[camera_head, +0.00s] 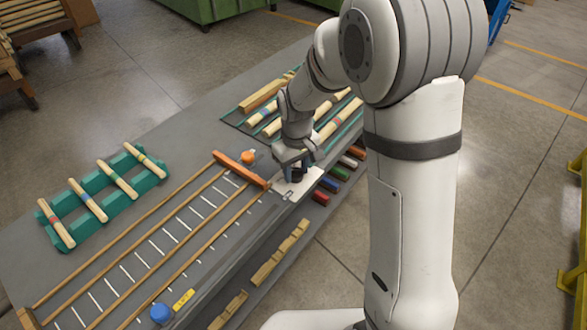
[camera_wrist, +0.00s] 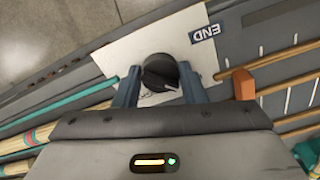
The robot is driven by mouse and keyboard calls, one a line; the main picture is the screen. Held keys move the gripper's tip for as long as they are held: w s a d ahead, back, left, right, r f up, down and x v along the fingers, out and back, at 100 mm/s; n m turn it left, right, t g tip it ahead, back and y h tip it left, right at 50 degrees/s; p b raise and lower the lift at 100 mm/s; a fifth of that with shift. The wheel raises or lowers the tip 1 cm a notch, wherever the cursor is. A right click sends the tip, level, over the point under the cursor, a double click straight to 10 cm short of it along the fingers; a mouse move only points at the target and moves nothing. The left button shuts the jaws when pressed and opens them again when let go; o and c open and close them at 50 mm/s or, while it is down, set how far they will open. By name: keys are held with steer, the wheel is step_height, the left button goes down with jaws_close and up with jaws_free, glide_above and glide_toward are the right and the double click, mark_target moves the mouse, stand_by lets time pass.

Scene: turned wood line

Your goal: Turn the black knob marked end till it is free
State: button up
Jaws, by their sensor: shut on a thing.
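The black knob (camera_wrist: 160,72) sits on a pale plate (camera_wrist: 118,46) in the wrist view, with a dark label reading END (camera_wrist: 205,33) beside it. My gripper (camera_wrist: 158,85) has one finger on each side of the knob and is shut on it. In the head view my gripper (camera_head: 294,168) points down over the pale plate (camera_head: 296,188) at the bench's right part. The knob is mostly hidden there by my fingers. I cannot tell how far the knob is turned.
Coloured blocks (camera_head: 328,184) line the bench edge to the right. A green rack (camera_head: 104,197) holds several turned sticks. A blue cap (camera_head: 160,313) lies in front.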

mark_target(296, 169)
steer(key=shift+w+a+r, duration=0.1)
steer(key=shift+w+r, duration=0.1)
steer(key=o, duration=1)
steer(key=shift+s+f, duration=0.1)
steer(key=shift+f, duration=0.05)
steer(key=shift+r, duration=3.95)
